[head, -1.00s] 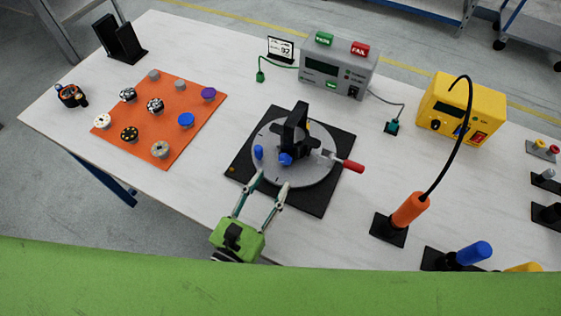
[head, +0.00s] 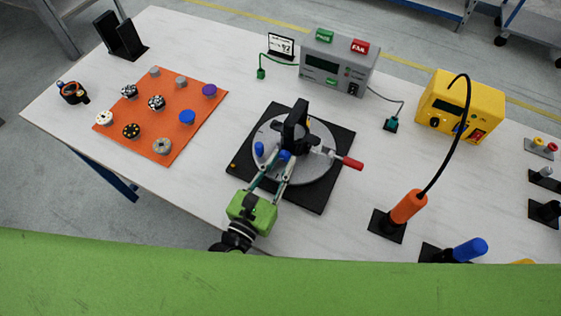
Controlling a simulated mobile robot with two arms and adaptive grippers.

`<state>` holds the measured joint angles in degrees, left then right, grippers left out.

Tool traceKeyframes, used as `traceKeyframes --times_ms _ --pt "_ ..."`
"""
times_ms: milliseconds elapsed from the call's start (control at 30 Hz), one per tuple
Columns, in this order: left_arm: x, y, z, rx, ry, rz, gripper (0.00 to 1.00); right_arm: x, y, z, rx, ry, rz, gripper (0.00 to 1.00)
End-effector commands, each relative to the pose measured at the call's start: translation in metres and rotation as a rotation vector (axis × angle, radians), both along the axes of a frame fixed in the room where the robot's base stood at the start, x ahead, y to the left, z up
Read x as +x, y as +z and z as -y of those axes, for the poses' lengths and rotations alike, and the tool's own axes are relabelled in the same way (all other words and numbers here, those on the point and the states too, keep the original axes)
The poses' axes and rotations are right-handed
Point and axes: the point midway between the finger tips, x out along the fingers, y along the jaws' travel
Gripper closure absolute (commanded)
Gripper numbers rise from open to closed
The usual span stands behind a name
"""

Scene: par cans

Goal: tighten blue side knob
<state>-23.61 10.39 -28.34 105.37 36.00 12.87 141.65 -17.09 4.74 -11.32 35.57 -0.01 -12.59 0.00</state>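The blue side knob (head: 284,155) sits low on the near side of the black fixture (head: 296,128), which stands on a round grey turntable (head: 318,172). My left gripper (head: 274,164), green with thin pale fingers, reaches in from the near edge. Its fingertips are at the blue side knob, one on each side of it. The fingers look apart, and whether they touch the knob cannot be told. A second blue knob (head: 259,148) stands on the left of the turntable. A red-handled clamp (head: 350,162) sticks out to the right. My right gripper is not in view.
An orange mat (head: 187,138) with several small knobs lies to the left. A grey tester (head: 338,62) and a yellow station (head: 460,106) stand behind. An orange-handled tool (head: 408,207) stands upright in a black holder at right. Bare table lies between mat and turntable.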

Motion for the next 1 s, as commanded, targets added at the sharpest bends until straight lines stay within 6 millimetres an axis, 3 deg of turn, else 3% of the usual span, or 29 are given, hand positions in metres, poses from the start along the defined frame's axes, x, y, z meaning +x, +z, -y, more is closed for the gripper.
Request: traceKeyframes --times_ms 167,600,1000 --pt "0.0 0.001 0.0 0.046 0.0 0.02 1.0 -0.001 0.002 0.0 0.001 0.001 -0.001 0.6" --pt "0.0 0.001 0.001 0.414 -0.001 0.172 1.0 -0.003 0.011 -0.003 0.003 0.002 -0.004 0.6" --pt "0.0 0.0 0.001 0.46 -0.001 0.191 1.0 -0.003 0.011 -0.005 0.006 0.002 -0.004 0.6"
